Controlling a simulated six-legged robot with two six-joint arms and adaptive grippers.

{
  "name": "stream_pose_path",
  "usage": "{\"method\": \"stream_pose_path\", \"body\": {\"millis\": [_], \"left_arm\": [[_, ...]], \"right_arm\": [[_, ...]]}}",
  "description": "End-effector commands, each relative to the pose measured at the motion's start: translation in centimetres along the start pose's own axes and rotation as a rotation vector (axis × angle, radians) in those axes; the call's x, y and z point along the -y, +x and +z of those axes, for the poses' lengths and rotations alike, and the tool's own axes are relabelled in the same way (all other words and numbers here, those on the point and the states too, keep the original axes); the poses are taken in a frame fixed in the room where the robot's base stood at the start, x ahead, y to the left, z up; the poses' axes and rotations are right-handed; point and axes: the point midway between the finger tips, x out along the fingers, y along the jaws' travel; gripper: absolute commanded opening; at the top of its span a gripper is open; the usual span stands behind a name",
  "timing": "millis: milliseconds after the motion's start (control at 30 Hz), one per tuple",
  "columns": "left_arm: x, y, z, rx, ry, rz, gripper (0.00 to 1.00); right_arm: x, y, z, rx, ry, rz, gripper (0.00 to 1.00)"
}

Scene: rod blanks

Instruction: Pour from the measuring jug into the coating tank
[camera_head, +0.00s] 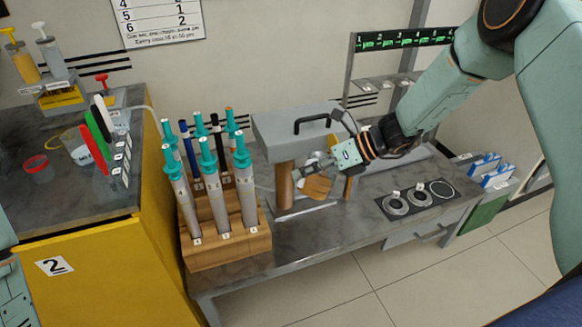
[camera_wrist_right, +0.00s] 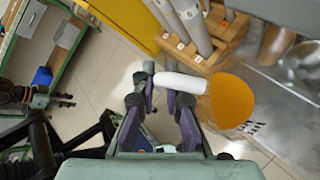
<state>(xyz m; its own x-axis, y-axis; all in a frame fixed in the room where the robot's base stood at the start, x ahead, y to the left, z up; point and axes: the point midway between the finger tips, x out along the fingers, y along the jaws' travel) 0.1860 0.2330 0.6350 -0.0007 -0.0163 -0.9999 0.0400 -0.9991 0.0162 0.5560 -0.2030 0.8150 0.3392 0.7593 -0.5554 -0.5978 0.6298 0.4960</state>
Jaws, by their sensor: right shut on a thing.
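My right gripper (camera_head: 343,156) is shut on a white handle (camera_wrist_right: 180,82) with a flat-looking round orange part (camera_wrist_right: 231,101) at its end. In the head view the round part (camera_head: 317,187) looks tan, beside a copper-coloured cylinder (camera_head: 284,186). I cannot tell whether this held thing is the measuring jug. A grey box-shaped unit (camera_head: 280,132) with a black handle stands over the cylinder on the grey bench. I cannot tell which thing is the coating tank. My left gripper is not in view; only part of its arm shows at the left edge.
A wooden rack (camera_head: 226,244) of several teal-topped tubes stands left of the held thing. Round rings (camera_head: 418,196) lie at the bench's right end. The floor in front is clear.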

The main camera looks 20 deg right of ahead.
Motion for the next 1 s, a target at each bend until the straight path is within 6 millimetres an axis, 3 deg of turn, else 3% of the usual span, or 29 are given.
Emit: {"method": "stream_pose_path", "body": {"millis": [100,233,500,1000], "left_arm": [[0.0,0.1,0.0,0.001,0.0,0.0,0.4],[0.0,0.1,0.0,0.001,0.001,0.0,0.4],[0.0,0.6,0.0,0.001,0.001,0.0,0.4],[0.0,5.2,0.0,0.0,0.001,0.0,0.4]], "right_arm": [[0.5,1.9,1.3,-0.055,-0.098,0.009,0.0],[0.5,3.0,2.1,-0.08,-0.152,0.014,0.0],[-0.5,3.3,2.3,-0.096,-0.237,-0.055,0.0],[-1.8,3.7,1.9,-0.12,-0.388,-0.204,0.0]]}}
